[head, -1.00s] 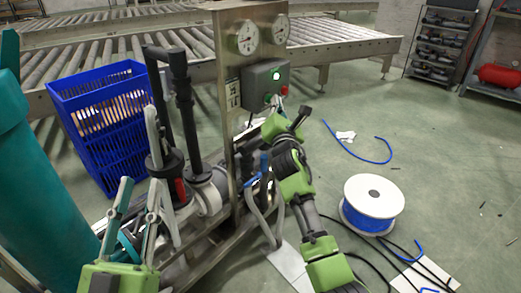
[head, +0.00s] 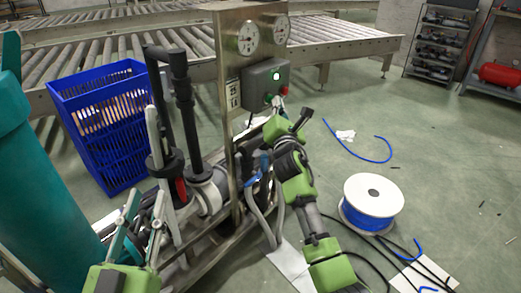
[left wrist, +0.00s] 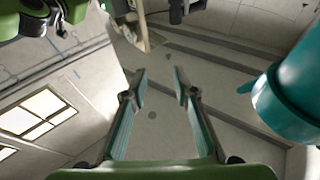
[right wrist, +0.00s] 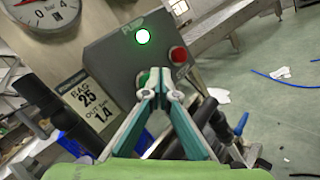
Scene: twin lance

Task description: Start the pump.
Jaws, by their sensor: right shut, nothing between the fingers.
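The grey control box (head: 256,88) is on the steel panel, with a lit green lamp (right wrist: 143,36) at its top and a red button (right wrist: 179,55) beside it. A green button (right wrist: 143,78) lies lower on its face, partly hidden by my fingers. My right gripper (right wrist: 160,72) is shut and empty, its tips at or just in front of the green button; I cannot tell whether they touch. In the head view, the right gripper (head: 279,104) is just below the box. My left gripper (head: 148,191) is open and empty, low beside the pipes; it also shows in the left wrist view (left wrist: 159,71).
Two round gauges (head: 249,39) sit above the box, and a label plate (right wrist: 88,98) beside it. A blue crate (head: 100,130) and a teal cylinder (head: 35,190) stand left. A cable spool (head: 373,190) and loose hoses lie right. Roller conveyors (head: 330,30) run behind.

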